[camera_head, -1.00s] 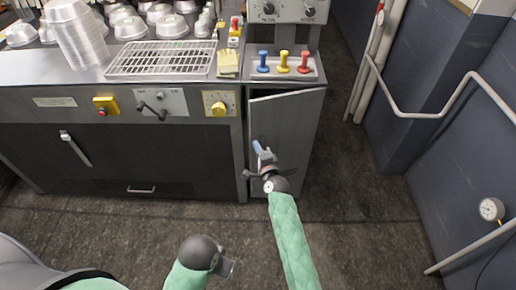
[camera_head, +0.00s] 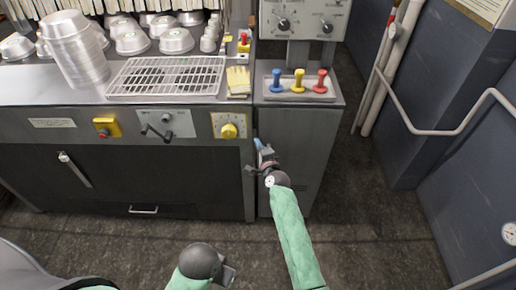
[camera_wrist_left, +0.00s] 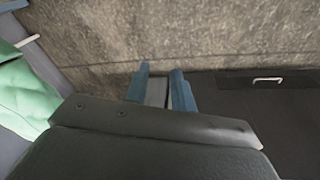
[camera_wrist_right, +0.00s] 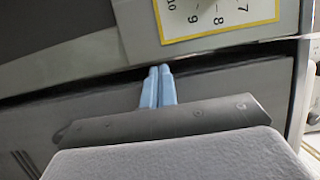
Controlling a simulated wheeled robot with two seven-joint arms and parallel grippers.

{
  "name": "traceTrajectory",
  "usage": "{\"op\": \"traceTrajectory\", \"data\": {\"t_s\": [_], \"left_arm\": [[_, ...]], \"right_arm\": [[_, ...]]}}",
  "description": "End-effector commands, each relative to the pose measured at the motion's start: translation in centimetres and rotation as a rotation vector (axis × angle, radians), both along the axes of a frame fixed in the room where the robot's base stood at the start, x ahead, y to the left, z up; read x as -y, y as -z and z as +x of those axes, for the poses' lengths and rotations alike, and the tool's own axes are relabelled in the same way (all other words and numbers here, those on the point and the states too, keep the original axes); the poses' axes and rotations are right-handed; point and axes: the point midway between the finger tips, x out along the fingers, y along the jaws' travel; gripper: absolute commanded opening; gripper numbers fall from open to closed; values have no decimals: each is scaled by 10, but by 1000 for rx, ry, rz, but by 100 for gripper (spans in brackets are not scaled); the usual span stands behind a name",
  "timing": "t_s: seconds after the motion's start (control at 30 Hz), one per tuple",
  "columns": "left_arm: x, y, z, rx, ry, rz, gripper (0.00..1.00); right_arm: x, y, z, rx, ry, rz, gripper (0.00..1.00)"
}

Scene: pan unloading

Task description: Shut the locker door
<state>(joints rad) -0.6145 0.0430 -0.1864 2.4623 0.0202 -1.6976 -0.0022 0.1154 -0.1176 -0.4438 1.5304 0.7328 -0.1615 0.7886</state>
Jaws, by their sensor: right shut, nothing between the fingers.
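The locker door (camera_head: 298,150) is the plain grey panel below the small console, right of the long dark-fronted cabinet. In the head view it looks flush, or almost flush, with its frame. My right gripper (camera_head: 258,145) is at the door's upper left part, fingers shut and empty. In the right wrist view its blue fingertips (camera_wrist_right: 158,72) overlap the door (camera_wrist_right: 225,90), just below a thin dark gap along the top edge. I cannot tell whether they touch it. My left gripper (camera_wrist_left: 160,72) is open and empty, low over the floor; it shows in the head view too (camera_head: 228,275).
Blue, yellow and red knobs (camera_head: 299,82) stand on the console top. A wire rack (camera_head: 168,77) and metal pans (camera_head: 78,45) sit on the counter. A white pipe rail (camera_head: 440,132) runs along the right wall. Floor right of the locker is clear.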

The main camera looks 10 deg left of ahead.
Motion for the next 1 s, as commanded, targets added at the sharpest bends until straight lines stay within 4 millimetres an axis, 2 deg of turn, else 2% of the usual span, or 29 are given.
{"op": "traceTrajectory", "data": {"t_s": [0.1,0.57,0.73,1.0], "left_arm": [[0,7,0,-8,2,2,25],[0,3,5,8,4,1,25],[2,6,6,17,4,-3,25],[12,15,11,43,16,-23,25]], "right_arm": [[0,0,2,0,0,0,0],[1,0,1,0,1,0,0],[9,1,-11,1,2,1,0],[33,2,-43,1,6,-2,0]]}}
